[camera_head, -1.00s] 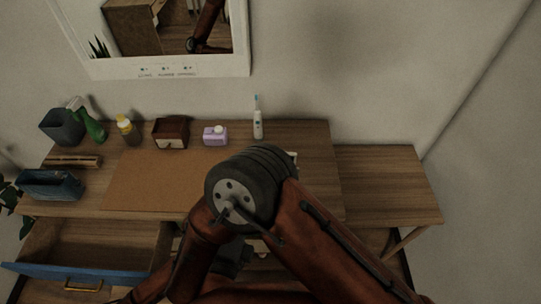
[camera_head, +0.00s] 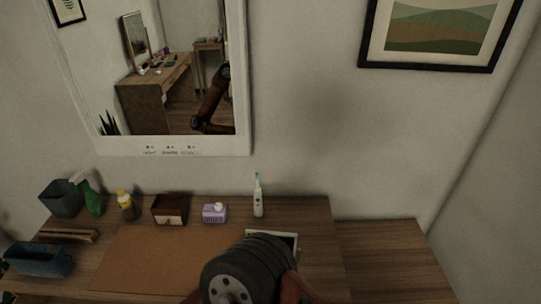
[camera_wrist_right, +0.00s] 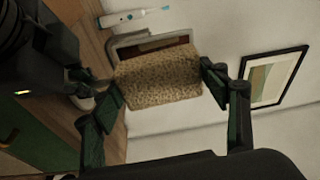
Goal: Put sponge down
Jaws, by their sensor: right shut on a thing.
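In the right wrist view, a tan, speckled, block-shaped sponge (camera_wrist_right: 160,76) sits between the fingers of my right gripper (camera_wrist_right: 162,86). The gripper is shut on it, with a finger at each side. A pale-rimmed tray-like thing (camera_wrist_right: 128,42) shows behind the sponge, partly covered by it. I cannot tell whether the sponge touches it. In the head view, what seems to be the same pale-rimmed thing (camera_head: 288,237) lies on the desk, mostly behind my dark arm joint. The sponge and right gripper are hidden in the head view. I make out no left gripper.
On the wooden desk (camera_head: 320,215) stand an electric toothbrush (camera_head: 258,200), a purple dispenser (camera_head: 214,213), a small wooden box (camera_head: 169,210), a yellow-capped bottle (camera_head: 126,205) and a green spray bottle (camera_head: 92,200). A brown mat (camera_head: 155,262) is bare. The right desktop (camera_head: 385,260) is clear.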

